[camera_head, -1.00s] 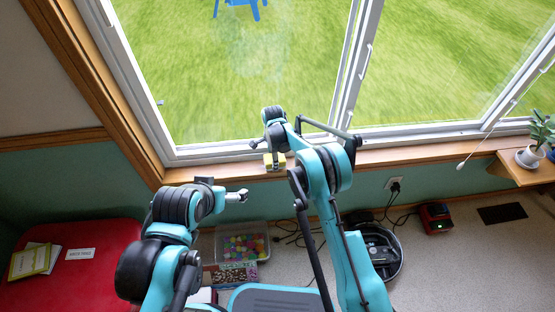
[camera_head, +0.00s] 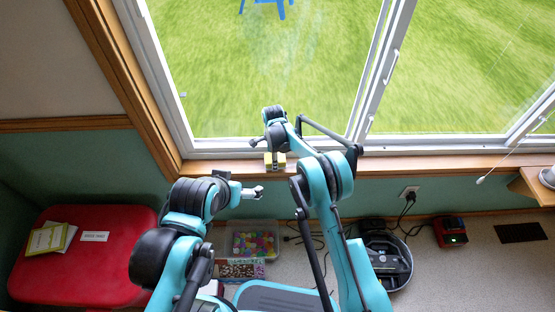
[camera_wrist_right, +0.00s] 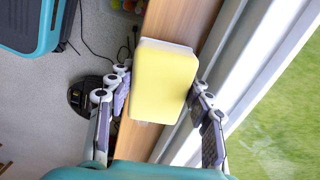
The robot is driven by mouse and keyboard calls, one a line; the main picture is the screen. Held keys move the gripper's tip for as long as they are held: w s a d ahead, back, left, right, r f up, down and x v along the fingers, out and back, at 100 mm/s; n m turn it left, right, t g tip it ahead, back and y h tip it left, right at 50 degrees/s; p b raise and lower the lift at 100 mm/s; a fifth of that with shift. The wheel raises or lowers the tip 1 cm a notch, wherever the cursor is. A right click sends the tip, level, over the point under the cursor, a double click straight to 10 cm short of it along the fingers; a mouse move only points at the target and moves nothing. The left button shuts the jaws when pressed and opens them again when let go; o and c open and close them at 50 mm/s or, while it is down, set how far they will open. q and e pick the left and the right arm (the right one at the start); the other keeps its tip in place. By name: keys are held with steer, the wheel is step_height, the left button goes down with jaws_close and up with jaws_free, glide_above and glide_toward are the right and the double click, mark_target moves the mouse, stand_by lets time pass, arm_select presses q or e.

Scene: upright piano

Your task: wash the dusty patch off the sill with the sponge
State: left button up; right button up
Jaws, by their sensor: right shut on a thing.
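The yellow sponge (camera_head: 268,160) is at the wooden window sill (camera_head: 225,167), near its left end. It shows larger in the right wrist view (camera_wrist_right: 165,78), over the wood of the sill. My right gripper (camera_head: 275,152) is shut on the sponge, with a finger on each side of it. I cannot tell whether the sponge touches the wood. I cannot make out a dusty patch on the sill; the sponge and gripper hide part of it. My left gripper (camera_head: 256,191) hangs below and left of the sponge, clear of the sill, and its fingers are too small to read.
The white window frame (camera_head: 240,147) runs behind the sill. Below are a red bench or lid (camera_head: 90,280) with booklets, a clear bin (camera_head: 252,222) of colourful pieces, a round black device (camera_head: 385,262) and cables. A wall outlet (camera_head: 409,192) is to the right.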

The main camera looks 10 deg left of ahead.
steer(key=shift+a, duration=0.1)
steer(key=shift+r+p, duration=1.3)
steer(key=shift+r, duration=1.7)
steer(key=shift+r+p, duration=0.65)
steer(key=shift+r, duration=0.85)
steer(key=shift+f, duration=0.1)
step_height(320, 180, down, 6)
steer(key=b, duration=0.4)
steer(key=shift+r, duration=0.25)
steer(key=shift+f, duration=1.4)
steer(key=shift+f, duration=0.15)
